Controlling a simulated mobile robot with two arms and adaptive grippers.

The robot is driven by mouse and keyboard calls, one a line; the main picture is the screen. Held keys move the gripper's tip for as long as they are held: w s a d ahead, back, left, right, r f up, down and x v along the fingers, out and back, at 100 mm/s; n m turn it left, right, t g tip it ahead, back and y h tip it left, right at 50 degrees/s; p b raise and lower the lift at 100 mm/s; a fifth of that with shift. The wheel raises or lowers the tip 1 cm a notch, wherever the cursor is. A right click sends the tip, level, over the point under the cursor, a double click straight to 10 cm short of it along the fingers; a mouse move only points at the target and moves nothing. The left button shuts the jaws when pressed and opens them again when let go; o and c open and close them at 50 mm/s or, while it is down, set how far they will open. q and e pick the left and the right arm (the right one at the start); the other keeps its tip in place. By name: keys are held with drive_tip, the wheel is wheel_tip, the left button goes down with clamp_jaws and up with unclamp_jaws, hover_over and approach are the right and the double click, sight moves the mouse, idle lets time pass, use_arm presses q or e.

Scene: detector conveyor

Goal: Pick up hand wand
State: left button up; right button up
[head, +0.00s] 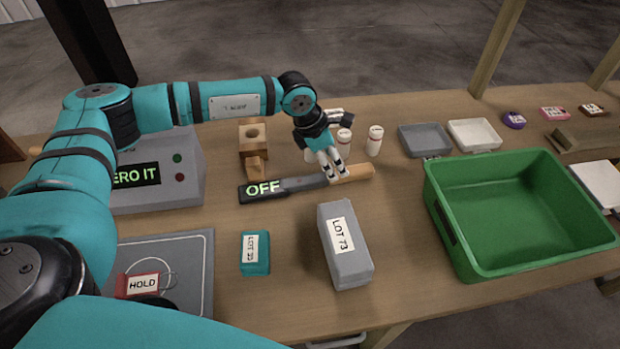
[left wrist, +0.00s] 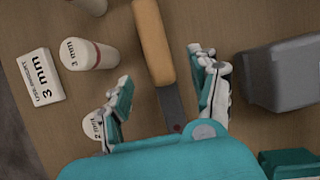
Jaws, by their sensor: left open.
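The hand wand (head: 288,186) lies flat on the table in the head view, with a dark body reading OFF at its left end and a tan wooden handle at its right end. My left gripper (head: 334,172) is over the wand near where the dark body meets the handle. In the left wrist view the wand's handle (left wrist: 153,42) runs up between the spread fingers of my left gripper (left wrist: 160,85). The fingers are apart on both sides of the wand, and neither visibly grips it. The wand's display end is hidden by the gripper in the wrist view. My right gripper does not show.
White cylinders (head: 375,141) stand just behind the handle. A grey LOT 73 block (head: 345,245) and teal LOT 23 block (head: 255,254) are in front of the wand. A wooden holder (head: 253,139) is behind it. A green bin (head: 441,215) stands at right.

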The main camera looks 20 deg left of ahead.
sight(337, 171)
use_arm(q)
drive_tip(key=p+x, duration=0.1)
drive_tip(key=x, duration=0.3)
drive_tip(key=shift+a+f+p, duration=0.15)
drive_tip(key=shift+f+p, duration=0.15)
drive_tip(key=shift+p, duration=0.05)
drive_tip(key=shift+f, duration=0.2)
drive_tip(key=c, duration=0.4)
clamp_jaws()
